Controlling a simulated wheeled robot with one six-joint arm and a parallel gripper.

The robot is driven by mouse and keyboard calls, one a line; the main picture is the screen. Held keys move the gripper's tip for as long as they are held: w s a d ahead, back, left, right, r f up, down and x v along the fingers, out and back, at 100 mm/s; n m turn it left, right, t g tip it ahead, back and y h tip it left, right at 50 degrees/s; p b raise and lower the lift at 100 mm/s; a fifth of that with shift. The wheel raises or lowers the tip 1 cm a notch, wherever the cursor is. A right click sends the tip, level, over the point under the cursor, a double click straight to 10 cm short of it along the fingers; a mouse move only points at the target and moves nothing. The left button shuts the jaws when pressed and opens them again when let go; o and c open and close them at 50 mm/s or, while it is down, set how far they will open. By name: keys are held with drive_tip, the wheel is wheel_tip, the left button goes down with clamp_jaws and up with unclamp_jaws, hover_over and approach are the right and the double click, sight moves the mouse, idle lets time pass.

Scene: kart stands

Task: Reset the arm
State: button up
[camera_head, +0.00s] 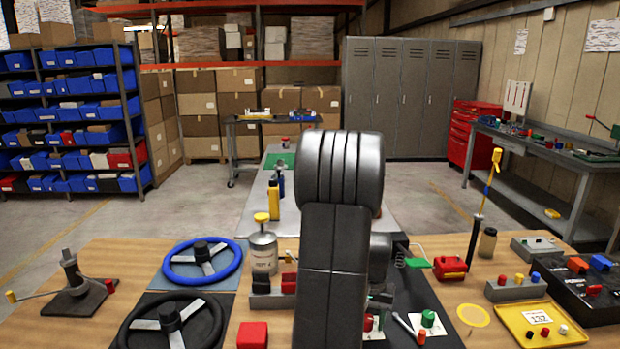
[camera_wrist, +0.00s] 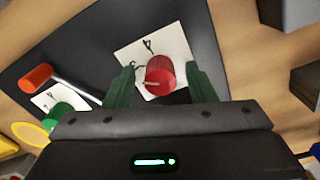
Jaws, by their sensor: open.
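My gripper (camera_wrist: 161,78) shows in the wrist view with its two dark green fingers apart. A red cylinder (camera_wrist: 160,74) on a white card (camera_wrist: 150,52) appears between the fingers in the picture. I cannot tell how far below the fingertips it stands. My arm (camera_head: 335,240) rises through the middle of the head view and hides much of the workbench. My gripper is mostly hidden behind it there.

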drive_tip(key=n, duration=0.3)
drive_tip(key=n+p, duration=0.1)
drive_tip(key=n, duration=0.1)
drive_tip(key=shift+r+n, duration=0.2)
drive_tip(key=shift+n, duration=0.2)
drive_tip(key=n+p, duration=0.1)
drive_tip(key=n, duration=0.5)
drive_tip(key=shift+d, duration=0.1)
wheel_tip(320, 180, up, 8)
drive_tip(key=shift+f, duration=0.25)
